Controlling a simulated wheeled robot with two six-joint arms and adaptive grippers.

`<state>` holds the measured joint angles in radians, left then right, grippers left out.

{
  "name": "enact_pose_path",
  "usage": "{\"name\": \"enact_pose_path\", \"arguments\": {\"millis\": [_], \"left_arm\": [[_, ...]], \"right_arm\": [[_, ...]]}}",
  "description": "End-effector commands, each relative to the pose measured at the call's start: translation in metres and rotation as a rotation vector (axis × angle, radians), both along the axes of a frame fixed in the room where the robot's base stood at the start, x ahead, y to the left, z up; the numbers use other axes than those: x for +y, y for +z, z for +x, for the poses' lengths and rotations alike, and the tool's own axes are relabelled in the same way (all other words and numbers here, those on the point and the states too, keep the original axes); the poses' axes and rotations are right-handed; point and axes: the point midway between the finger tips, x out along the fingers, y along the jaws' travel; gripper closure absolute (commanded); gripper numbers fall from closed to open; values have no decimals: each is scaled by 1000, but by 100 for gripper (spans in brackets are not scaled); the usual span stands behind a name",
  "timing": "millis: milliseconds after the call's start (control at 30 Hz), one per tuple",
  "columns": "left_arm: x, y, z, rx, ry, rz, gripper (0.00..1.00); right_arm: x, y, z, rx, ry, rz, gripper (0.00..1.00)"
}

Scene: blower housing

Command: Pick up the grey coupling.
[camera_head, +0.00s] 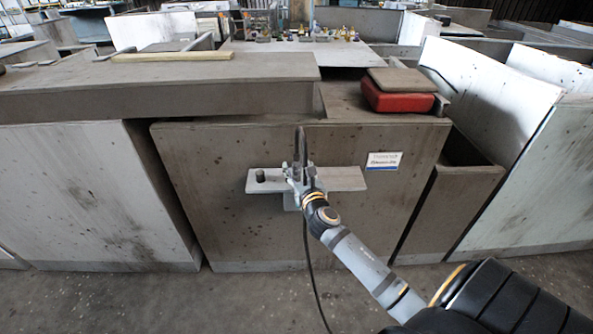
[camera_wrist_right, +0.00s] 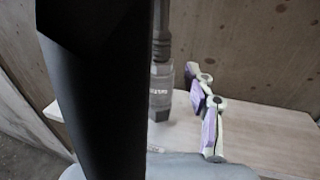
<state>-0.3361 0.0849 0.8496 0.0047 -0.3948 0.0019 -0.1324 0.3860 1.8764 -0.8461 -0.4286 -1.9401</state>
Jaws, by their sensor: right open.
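The grey coupling (camera_wrist_right: 160,88) shows in the right wrist view as an upright grey cylinder with small lettering. A dark hose or stem rises from its top. Its lower end is close to the pale shelf (camera_head: 348,179); I cannot tell whether it touches. My right gripper (camera_head: 297,178) is open at the shelf. One finger with purple pads stands to the right of the coupling in the wrist view, apart from it. The other finger is not clearly visible, and a large black shape covers the left of that view. My left gripper is not in view.
A short dark cylinder (camera_head: 260,175) stands on the shelf left of my right gripper. The shelf is against a brown panel (camera_head: 225,230) with a white label (camera_head: 384,161). A red box (camera_head: 398,98) with a brown top lies above right. Floor in front is open.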

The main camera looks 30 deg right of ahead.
Motion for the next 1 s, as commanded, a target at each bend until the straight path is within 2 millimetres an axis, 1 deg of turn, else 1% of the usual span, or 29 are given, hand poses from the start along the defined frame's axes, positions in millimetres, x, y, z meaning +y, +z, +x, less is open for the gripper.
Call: {"name": "enact_pose_path", "arguments": {"millis": [33, 100, 300, 700, 1000], "left_arm": [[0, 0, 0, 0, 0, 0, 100], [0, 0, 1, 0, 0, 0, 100], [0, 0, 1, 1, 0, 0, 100], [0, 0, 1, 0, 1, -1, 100], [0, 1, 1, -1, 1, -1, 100]], "right_arm": [[-2, 0, 6, -2, -1, 2, 46], [-3, 0, 9, 0, 0, 1, 46], [-3, 0, 10, 1, 0, 0, 46], [-3, 0, 9, 1, 0, 0, 100], [-3, 1, 9, -1, 1, 0, 100]]}}
